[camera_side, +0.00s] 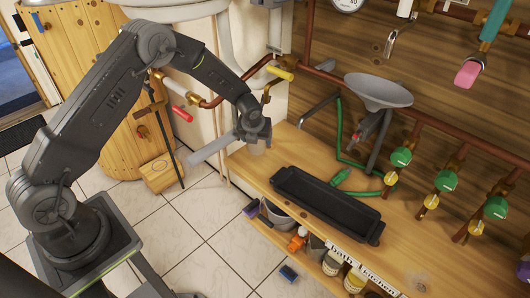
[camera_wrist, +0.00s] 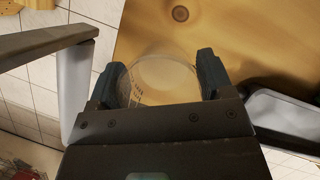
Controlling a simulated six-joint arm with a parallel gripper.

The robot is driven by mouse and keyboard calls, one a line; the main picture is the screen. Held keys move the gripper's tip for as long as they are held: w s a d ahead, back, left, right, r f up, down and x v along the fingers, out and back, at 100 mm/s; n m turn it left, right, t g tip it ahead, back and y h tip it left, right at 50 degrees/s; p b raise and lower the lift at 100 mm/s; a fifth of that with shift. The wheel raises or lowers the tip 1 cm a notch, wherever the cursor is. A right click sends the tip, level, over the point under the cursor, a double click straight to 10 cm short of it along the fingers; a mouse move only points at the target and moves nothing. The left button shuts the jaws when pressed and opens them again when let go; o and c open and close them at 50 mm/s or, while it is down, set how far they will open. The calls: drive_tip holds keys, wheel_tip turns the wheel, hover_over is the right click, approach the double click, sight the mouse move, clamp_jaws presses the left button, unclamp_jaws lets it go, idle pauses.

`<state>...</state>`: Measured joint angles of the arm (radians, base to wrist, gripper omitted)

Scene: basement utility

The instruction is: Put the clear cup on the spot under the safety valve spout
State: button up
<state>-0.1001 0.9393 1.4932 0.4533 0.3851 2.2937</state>
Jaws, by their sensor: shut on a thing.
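My gripper (camera_side: 257,138) is shut on the clear cup (camera_side: 257,149), near the far left end of the wooden bench (camera_side: 240,161). In the wrist view the cup (camera_wrist: 160,78) sits between the two dark fingers (camera_wrist: 158,82), with its round rim facing the camera and small dark print on its wall. I cannot tell whether its base touches the bench. A brass valve with a yellow handle (camera_side: 280,73) is above and behind my gripper.
A black tray (camera_side: 327,222) lies on the bench to the right, and its edge shows in the wrist view (camera_wrist: 275,108). A grey funnel (camera_side: 378,91) and green-handled valves (camera_side: 401,156) stand behind it.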

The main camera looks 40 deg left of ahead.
drive_tip(key=shift+w+d+m+h, duration=0.15)
drive_tip(key=shift+w+m, duration=0.3)
drive_tip(key=shift+w, duration=0.4)
drive_tip(key=shift+w+d+m+h, duration=0.15)
drive_tip(key=shift+w+m, duration=0.3)
drive_tip(key=shift+w, duration=0.4)
drive_tip(key=shift+f, duration=1.4)
drive_tip(key=shift+f, duration=0.1)
drive_tip(key=o, duration=1)
drive_tip(key=shift+r, duration=0.3)
drive_tip(key=s+d, duration=0.1)
drive_tip(key=s, duration=0.2)
drive_tip(key=s+d, duration=0.2)
drive_tip(key=s, duration=0.2)
drive_tip(key=s+d, duration=0.1)
drive_tip(key=s, duration=0.3)
drive_tip(key=shift+s+d+r, duration=0.25)
drive_tip(key=shift+d+r, duration=0.1)
drive_tip(key=shift+r, duration=0.05)
